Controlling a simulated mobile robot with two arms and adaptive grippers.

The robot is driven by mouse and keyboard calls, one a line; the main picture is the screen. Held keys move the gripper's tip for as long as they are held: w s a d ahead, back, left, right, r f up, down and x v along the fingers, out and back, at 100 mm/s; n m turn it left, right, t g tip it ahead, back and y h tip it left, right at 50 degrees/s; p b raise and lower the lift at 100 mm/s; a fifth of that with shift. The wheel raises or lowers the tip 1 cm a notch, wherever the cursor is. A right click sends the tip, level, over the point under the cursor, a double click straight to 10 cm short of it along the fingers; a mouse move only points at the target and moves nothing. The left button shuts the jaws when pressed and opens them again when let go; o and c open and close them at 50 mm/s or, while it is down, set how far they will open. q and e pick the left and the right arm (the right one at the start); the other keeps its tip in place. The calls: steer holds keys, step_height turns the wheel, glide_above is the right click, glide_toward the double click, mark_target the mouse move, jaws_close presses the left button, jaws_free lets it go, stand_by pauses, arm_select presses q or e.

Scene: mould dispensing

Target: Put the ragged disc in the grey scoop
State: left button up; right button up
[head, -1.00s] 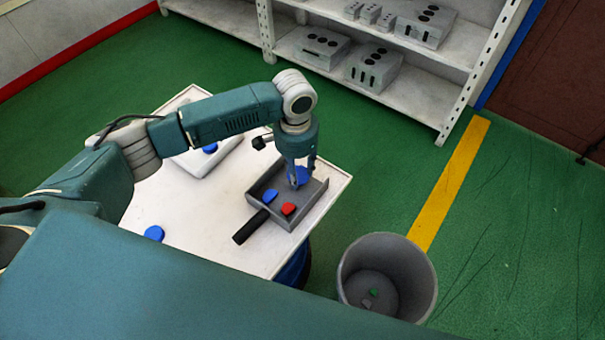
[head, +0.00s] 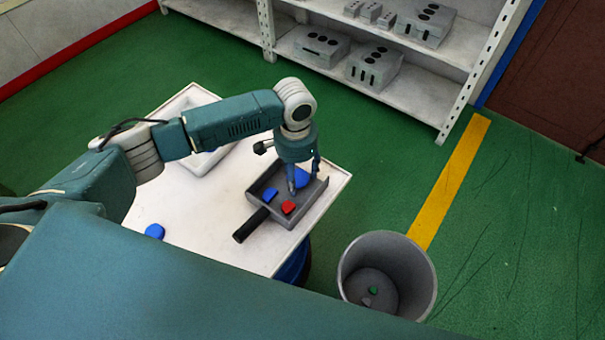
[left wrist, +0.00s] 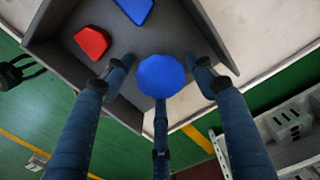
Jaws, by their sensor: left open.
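The ragged disc, blue with an uneven edge (left wrist: 161,76), lies in the grey scoop (head: 310,204), near its far side. It also shows in the head view (head: 302,177), partly hidden by my fingers. The scoop lies on the white table, its black handle pointing to the lower left. My left gripper (head: 304,180) is over the scoop, open, its fingers apart around the disc; the gap between fingers and disc shows in the left wrist view. A red piece (head: 288,207) and another blue piece (head: 270,194) also lie in the scoop. My right gripper is out of view.
A blue piece (head: 155,231) lies on the white table (head: 212,238). A white tray (head: 200,162) sits at the back, partly behind my arm. A grey bin (head: 420,285) with small pieces inside stands on the floor at the right. Shelves with grey blocks (head: 373,66) stand behind.

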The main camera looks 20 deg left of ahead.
mark_target(298, 178)
arm_select(q)
step_height(298, 178, up, 13)
steer(key=b, duration=0.1)
steer(key=shift+f, duration=0.2)
